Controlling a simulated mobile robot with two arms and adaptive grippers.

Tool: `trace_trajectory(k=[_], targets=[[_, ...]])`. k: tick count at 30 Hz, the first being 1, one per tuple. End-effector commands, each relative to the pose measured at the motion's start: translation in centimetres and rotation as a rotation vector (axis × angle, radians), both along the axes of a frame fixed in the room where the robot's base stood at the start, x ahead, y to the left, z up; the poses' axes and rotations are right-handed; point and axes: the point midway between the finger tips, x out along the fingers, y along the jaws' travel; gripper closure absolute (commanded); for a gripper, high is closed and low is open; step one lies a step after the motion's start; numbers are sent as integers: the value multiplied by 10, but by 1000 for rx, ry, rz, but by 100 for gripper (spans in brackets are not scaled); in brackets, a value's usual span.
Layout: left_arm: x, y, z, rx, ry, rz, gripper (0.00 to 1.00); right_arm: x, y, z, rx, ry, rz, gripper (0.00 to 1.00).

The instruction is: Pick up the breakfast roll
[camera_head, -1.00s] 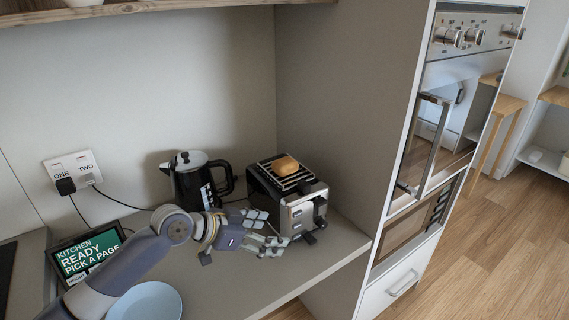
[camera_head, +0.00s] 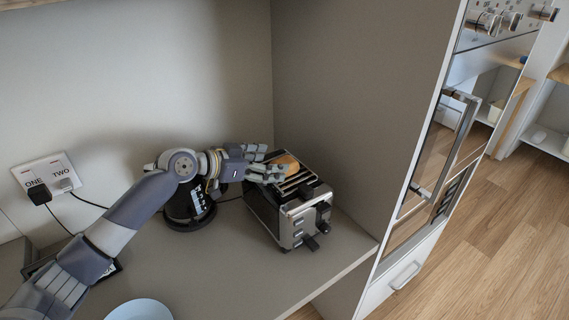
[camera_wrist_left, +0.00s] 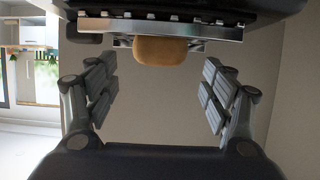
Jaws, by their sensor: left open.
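The breakfast roll (camera_head: 287,162) is a small golden-brown bun on the rack on top of the toaster (camera_head: 290,213). In the left wrist view the roll (camera_wrist_left: 160,51) shows at the top middle, against the toaster's metal edge. My left gripper (camera_head: 268,164) is at the roll's left side in the head view, its fingers level with the toaster top. In the left wrist view its fingers (camera_wrist_left: 157,92) are spread wide, with the roll between and beyond them. I cannot tell whether they touch it. My right gripper is not in view.
The black kettle (camera_head: 188,212) stands left of the toaster, partly behind my arm. A pale blue plate (camera_head: 140,311) is at the counter's front. A cabinet side wall (camera_head: 350,100) rises right of the toaster. The counter (camera_head: 235,270) before the toaster is clear.

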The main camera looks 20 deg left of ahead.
Motion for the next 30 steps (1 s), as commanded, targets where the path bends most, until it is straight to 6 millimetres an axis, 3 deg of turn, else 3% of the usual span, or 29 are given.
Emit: trace_trajectory(k=[3,8,12,22,23,28,30], targets=[[6,-5,1,-1,0,1,25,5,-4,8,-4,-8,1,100],[21,-22,-3,-4,2,1,25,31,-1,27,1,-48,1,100],[33,-30,-13,-1,1,2,25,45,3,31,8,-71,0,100],[37,-34,-18,2,0,1,25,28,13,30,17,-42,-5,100],[37,-34,-18,2,0,1,27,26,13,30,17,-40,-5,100],[37,-34,-18,2,0,1,62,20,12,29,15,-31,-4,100],[37,-34,-18,2,0,1,62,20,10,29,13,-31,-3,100]])
